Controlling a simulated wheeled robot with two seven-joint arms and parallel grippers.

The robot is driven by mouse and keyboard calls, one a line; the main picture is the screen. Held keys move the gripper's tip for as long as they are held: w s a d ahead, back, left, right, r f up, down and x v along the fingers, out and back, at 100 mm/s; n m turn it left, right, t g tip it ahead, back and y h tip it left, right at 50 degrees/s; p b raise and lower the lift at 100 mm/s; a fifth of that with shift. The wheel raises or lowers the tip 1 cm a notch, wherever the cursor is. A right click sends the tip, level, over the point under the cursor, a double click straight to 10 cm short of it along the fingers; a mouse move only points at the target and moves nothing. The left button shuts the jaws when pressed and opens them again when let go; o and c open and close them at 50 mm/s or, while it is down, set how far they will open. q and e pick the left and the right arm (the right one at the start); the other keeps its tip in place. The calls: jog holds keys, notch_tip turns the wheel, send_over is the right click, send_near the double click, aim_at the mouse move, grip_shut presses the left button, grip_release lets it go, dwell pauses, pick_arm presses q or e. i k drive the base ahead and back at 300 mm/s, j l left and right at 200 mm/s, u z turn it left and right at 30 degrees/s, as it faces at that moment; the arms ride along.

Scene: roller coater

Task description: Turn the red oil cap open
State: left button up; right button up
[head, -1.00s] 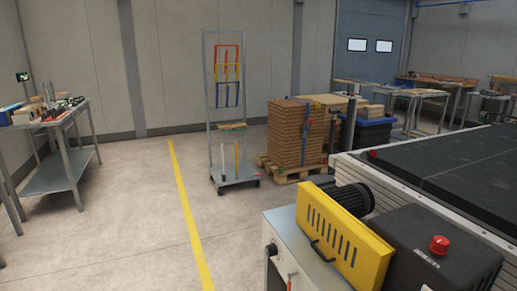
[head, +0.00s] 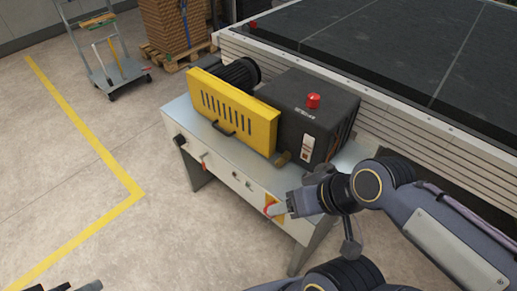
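The red oil cap (head: 313,101) stands upright on top of the black box-shaped housing (head: 300,120) of the machine, right of the yellow guard. My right gripper (head: 277,208) is at the cabinet's front face, below and in front of the cap and well apart from it. Its tips are close to a red handle on an orange plate (head: 269,199); I cannot tell whether they touch it or whether the fingers are open. A grey and dark piece at the bottom left edge (head: 85,287) looks like the tip of my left gripper, mostly cut off.
The yellow slotted guard (head: 235,110) with a black handle sits left of the housing, on the light cabinet (head: 205,150) with knobs and levers in front. A large dark-topped conveyor bed (head: 400,60) stands behind.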

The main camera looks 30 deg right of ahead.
aim_at(312, 100)
jog(key=z, duration=1.35)
